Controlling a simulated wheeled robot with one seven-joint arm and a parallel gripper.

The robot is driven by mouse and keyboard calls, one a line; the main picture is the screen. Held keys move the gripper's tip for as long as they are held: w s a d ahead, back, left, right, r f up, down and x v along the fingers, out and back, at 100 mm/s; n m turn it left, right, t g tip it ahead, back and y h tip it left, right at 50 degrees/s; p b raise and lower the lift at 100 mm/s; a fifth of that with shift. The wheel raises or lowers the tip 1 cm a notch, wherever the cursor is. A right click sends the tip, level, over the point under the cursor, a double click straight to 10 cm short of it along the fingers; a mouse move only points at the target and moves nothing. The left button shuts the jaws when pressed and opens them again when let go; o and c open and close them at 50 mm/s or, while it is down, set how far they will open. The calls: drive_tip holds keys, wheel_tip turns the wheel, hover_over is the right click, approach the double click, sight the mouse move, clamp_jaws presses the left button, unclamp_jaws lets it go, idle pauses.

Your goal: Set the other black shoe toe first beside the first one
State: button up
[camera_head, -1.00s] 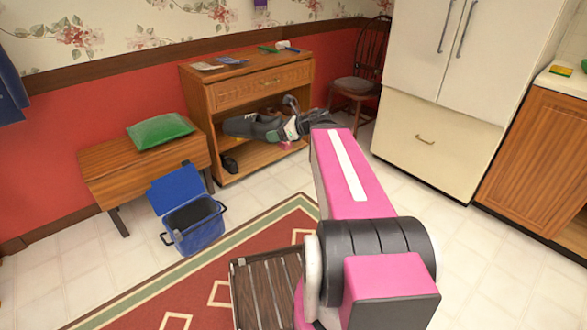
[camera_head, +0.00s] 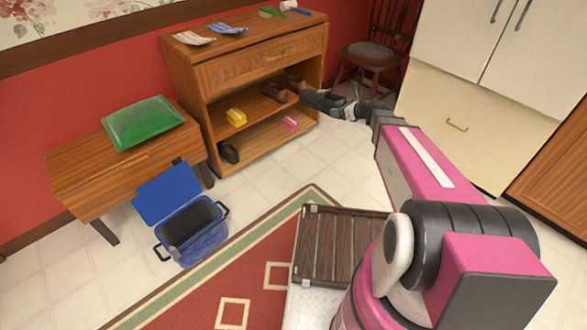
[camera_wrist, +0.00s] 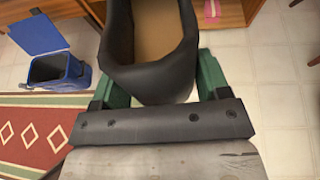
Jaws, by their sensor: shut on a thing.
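A black shoe (camera_head: 322,99) is held in my gripper (camera_head: 346,109), in the air at the right front of the wooden shelf unit (camera_head: 318,60). In the wrist view the held shoe (camera_wrist: 182,50) fills the space between the green fingers of my gripper (camera_wrist: 160,84); its opening and tan inside face the camera, and its toe is out of view. Another black shoe (camera_head: 228,152) sits at the left end of the unit's bottom shelf, apart from my gripper.
Brown shoes (camera_head: 274,93) and a yellow item (camera_head: 236,117) are on the middle shelf. A pink item (camera_head: 290,123) lies on the bottom shelf, with bare board left of it. A chair (camera_head: 373,52) stands right; an open blue bin (camera_head: 192,225) stands front left.

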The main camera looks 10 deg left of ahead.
drive_tip(key=a+f, duration=0.7)
drive_tip(key=f, duration=0.6)
drive_tip(key=a+f+m+t, duration=0.1)
drive_tip(key=a+f, duration=0.6)
drive_tip(key=f, duration=0.7)
drive_tip(key=a+f, duration=0.7)
drive_tip(key=f, duration=0.6)
drive_tip(key=w+r+x, duration=0.1)
drive_tip(key=x, duration=2.6)
drive_tip(key=shift+d+h, duration=0.25)
drive_tip(key=shift+h, duration=0.15)
drive_tip(key=shift+f, duration=0.3)
drive_tip(key=o, duration=1.2)
drive_tip(key=shift+f, duration=0.1)
drive_tip(key=shift+r, duration=4.55)
